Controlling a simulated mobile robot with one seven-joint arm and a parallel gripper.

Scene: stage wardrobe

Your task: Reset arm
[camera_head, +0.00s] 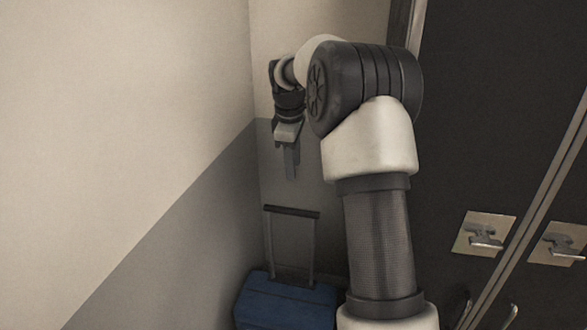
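My arm rises from the lower right of the head view and bends over at the top. My gripper (291,165) hangs pointing down near the corner of the walls, left of my arm's large dark joint. I see its fingers nearly edge-on, so I cannot tell whether they are apart or together. No object shows at its fingertips. In the picture it is above the handle of a blue suitcase (286,304), with a visible gap between them.
The suitcase stands in the corner with its dark pull handle (292,212) raised; my arm hides its right side. A two-tone wall (120,120) fills the left. Dark cabinet doors (490,110) with metal latches (485,234) stand close on the right.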

